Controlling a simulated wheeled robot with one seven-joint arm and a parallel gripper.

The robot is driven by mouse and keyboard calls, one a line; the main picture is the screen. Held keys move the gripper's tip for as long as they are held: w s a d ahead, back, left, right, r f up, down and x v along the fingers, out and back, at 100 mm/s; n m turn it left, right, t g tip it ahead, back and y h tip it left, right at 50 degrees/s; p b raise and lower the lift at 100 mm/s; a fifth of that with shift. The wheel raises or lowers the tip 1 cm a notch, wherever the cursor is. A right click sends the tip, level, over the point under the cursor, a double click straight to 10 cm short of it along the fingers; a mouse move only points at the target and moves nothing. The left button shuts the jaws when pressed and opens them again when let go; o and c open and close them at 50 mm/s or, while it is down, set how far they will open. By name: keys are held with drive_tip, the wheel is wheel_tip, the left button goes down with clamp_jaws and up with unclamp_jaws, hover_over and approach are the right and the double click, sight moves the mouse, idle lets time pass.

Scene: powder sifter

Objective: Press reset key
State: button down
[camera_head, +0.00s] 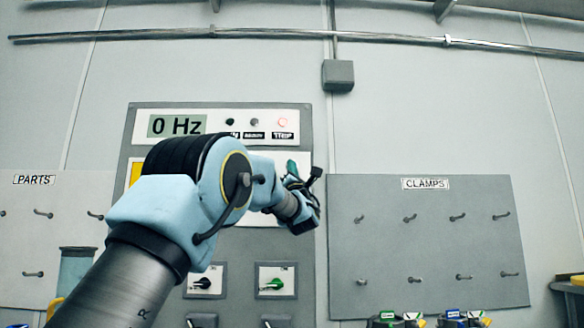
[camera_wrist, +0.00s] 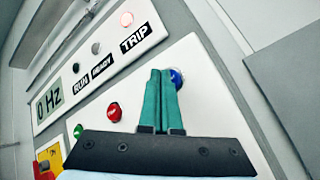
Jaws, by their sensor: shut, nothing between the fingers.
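My gripper (camera_wrist: 161,74) is shut and empty, its two green fingers side by side in front of the control panel (camera_head: 240,119). A round blue button (camera_wrist: 177,79) shows just right of and partly behind the fingertips; I take it as the reset key. I cannot tell whether the fingers touch it. In the head view the gripper (camera_head: 294,168) is at the panel's right side, and my arm hides the buttons there.
A red button (camera_wrist: 114,112) and a green button (camera_wrist: 78,131) sit left of the fingers. The TRIP lamp (camera_head: 282,122) glows red; the display (camera_head: 177,125) reads 0 Hz. Rotary switches (camera_head: 276,282) are lower down. A clamps board (camera_head: 428,246) with hooks is at right.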

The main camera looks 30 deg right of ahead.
drive_tip(key=shift+w+d, duration=0.2)
drive_tip(key=shift+w, duration=0.2)
idle(0.5)
drive_tip(key=shift+s+a+f+b, duration=0.1)
drive_tip(key=shift+s+f+b, duration=0.05)
drive_tip(key=shift+b, duration=0.3)
drive_tip(key=shift+s+a+b, duration=0.3)
drive_tip(key=shift+s+b, duration=0.3)
drive_tip(key=shift+b, duration=0.3)
drive_tip(key=s+b, duration=0.1)
drive_tip(key=b, duration=0.1)
drive_tip(key=s+a+b, duration=0.1)
drive_tip(key=s, duration=0.1)
drive_tip(key=s+a+b, duration=0.1)
drive_tip(key=b, duration=0.1)
drive_tip(key=shift+s+b, duration=0.25)
drive_tip(key=shift+b, duration=0.05)
